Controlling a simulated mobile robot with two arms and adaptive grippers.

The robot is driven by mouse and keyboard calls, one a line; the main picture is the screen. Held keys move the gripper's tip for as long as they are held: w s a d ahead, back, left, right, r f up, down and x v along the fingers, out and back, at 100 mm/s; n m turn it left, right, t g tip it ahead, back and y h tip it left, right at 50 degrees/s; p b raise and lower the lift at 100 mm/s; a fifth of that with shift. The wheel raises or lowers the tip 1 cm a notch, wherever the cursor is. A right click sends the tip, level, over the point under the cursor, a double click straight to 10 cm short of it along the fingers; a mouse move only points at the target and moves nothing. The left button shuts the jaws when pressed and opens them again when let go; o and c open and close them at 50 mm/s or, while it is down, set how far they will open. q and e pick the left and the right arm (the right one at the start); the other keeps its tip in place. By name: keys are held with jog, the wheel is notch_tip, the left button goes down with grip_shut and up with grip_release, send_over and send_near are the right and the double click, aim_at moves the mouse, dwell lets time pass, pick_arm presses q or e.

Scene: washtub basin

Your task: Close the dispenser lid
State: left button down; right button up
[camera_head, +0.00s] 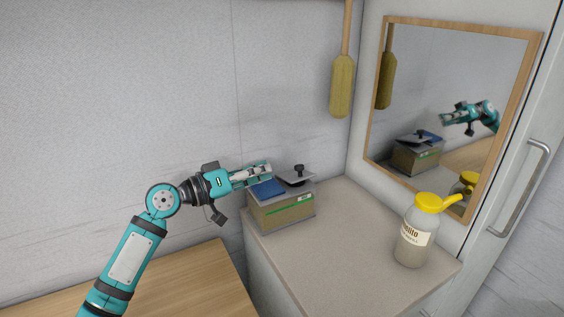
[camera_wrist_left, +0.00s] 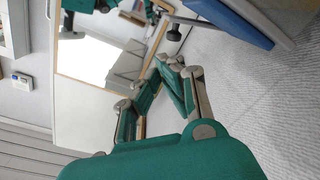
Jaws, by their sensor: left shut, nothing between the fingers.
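The dispenser is a brown box (camera_head: 284,212) with a green stripe and a dark rim, standing on the counter against the wall. Its grey lid (camera_head: 299,180) with a black knob (camera_head: 298,169) sits over the right part, raised and apparently tilted. Blue contents (camera_head: 267,188) show uncovered on the left. In the left wrist view a blue slab (camera_wrist_left: 228,20) and the knob (camera_wrist_left: 175,34) show at the top. My left gripper (camera_head: 268,172) is shut and empty, above the box's back left, just left of the lid. Whether it touches the lid is unclear. My right gripper is out of view.
A clear bottle (camera_head: 412,245) with a yellow spouted cap stands at the right of the counter (camera_head: 335,240). A wood-framed mirror (camera_head: 450,65) reflects the arm and box. A yellowish brush or paddle (camera_head: 342,88) hangs above. The counter between box and bottle is clear.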

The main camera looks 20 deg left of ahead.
pick_arm(q)
jog(key=w+a+r+m+g, duration=0.2)
jog(key=a+r+m+g, duration=0.15)
jog(key=r+m, duration=0.25)
jog(key=p, duration=0.3)
send_over(290, 178)
jog(key=shift+t, duration=0.35)
jog(key=f, duration=0.4)
jog(key=shift+w+a+f, duration=0.2)
jog(key=shift+w+f, duration=0.05)
jog(key=shift+f, duration=0.05)
jog(key=shift+s+d+f, duration=0.1)
jog(key=shift+f, duration=0.4)
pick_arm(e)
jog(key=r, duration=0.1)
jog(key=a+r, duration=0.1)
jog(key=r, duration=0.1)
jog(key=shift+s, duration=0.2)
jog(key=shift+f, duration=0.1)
